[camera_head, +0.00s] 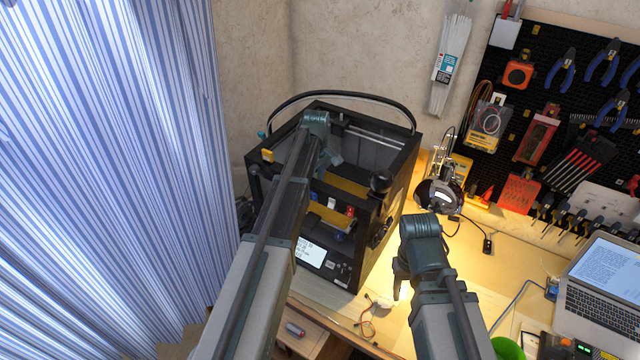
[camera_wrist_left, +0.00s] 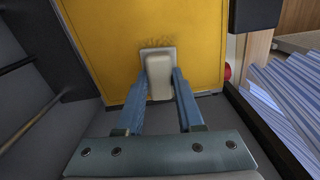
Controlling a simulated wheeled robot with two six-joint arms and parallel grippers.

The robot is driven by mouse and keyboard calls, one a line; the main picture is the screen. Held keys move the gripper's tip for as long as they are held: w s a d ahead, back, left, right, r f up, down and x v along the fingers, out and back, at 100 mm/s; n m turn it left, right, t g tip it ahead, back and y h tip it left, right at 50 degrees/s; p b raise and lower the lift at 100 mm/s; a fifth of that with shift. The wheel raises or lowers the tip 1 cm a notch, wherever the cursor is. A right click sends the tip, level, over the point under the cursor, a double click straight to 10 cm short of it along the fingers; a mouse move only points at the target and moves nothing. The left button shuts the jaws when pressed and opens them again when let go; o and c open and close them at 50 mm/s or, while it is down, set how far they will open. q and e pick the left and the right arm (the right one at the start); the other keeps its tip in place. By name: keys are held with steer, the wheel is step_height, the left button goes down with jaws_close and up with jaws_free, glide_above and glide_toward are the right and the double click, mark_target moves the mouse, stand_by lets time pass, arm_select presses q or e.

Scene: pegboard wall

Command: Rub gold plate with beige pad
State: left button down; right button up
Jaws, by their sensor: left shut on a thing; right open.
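The gold plate (camera_wrist_left: 100,40) fills the upper middle of the left wrist view. In the head view, a gold strip of it (camera_head: 345,186) shows inside the black 3D printer. My left gripper (camera_wrist_left: 159,78) is shut on the beige pad (camera_wrist_left: 159,82). The pad's pale backing lies against or very close to the plate; exact contact is unclear. In the head view, my left arm reaches into the printer and the pad is hidden. My right gripper (camera_head: 401,280) is open and empty over the bench.
The black 3D printer (camera_head: 408,160) has frame walls and a top hoop close around my left arm. A laptop (camera_head: 603,290) stands at the right of the bench. Tools hang on the black pegboard (camera_head: 560,95). A blue striped curtain (camera_head: 110,150) hangs at left.

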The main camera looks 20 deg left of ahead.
arm_select(q)
steer(key=shift+w, duration=0.45)
steer(key=shift+s+d, duration=0.3)
steer(key=shift+d, duration=0.65)
steer(key=shift+s+d, duration=0.25)
steer(key=shift+d, duration=0.7)
steer(key=shift+s+d, duration=0.2)
steer(key=shift+d, duration=0.7)
steer(key=shift+s+d, duration=0.15)
steer(key=shift+d, duration=0.7)
steer(key=shift+d, duration=0.1)
steer(key=shift+s+d, duration=0.3)
steer(key=shift+d, duration=0.55)
steer(key=shift+s+d, duration=0.25)
steer(key=shift+d, duration=0.55)
steer(key=shift+w, duration=0.1)
